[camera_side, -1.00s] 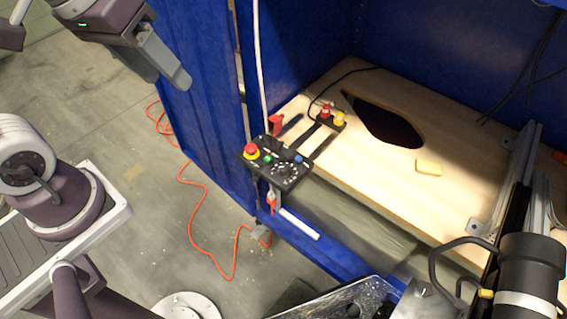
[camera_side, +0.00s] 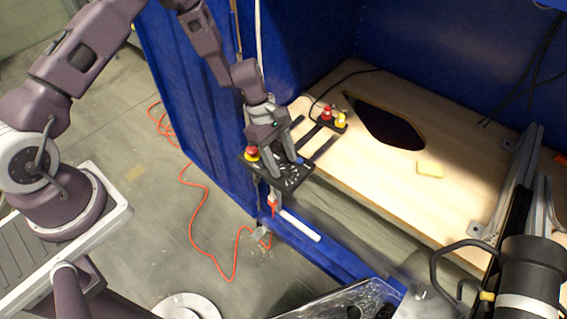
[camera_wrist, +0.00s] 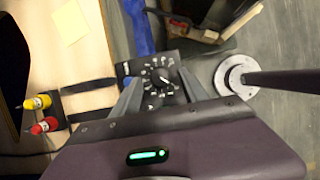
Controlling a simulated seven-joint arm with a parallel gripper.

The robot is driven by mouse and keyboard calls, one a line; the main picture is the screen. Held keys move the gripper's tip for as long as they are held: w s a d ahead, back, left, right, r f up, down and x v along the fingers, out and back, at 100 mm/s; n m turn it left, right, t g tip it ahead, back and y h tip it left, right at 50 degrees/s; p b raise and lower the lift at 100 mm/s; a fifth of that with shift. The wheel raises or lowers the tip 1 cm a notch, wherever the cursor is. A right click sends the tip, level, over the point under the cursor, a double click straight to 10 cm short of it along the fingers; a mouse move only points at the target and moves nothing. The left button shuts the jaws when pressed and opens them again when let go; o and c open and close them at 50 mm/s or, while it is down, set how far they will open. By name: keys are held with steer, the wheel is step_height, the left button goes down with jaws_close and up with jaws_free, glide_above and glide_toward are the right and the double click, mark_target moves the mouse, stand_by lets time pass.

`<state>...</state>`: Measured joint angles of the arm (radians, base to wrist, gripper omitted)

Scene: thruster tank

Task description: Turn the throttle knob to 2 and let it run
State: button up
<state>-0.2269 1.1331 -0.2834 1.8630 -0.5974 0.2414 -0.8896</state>
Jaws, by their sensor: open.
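The black control panel (camera_side: 262,174) is fixed at the bench's front edge, with a red emergency button on a yellow collar (camera_side: 251,153) at its left. In the wrist view the throttle knob (camera_wrist: 161,79) is black and ringed by white numbers. Which number it points to is too small to tell. My gripper (camera_side: 287,161) is over the panel, pointing down. In the wrist view its two fingers are apart, one on each side of the knob (camera_wrist: 160,82). I cannot tell whether they touch it. In the side view the fingers hide much of the dial.
A small box with red and yellow plugs (camera_side: 330,118) sits on the wooden bench behind the panel. A blue wall (camera_side: 190,100) stands left. An orange cable (camera_side: 192,215) runs along the floor.

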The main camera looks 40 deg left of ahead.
steer(key=shift+x, duration=0.8)
jaws_close()
steer(key=shift+m, duration=0.3)
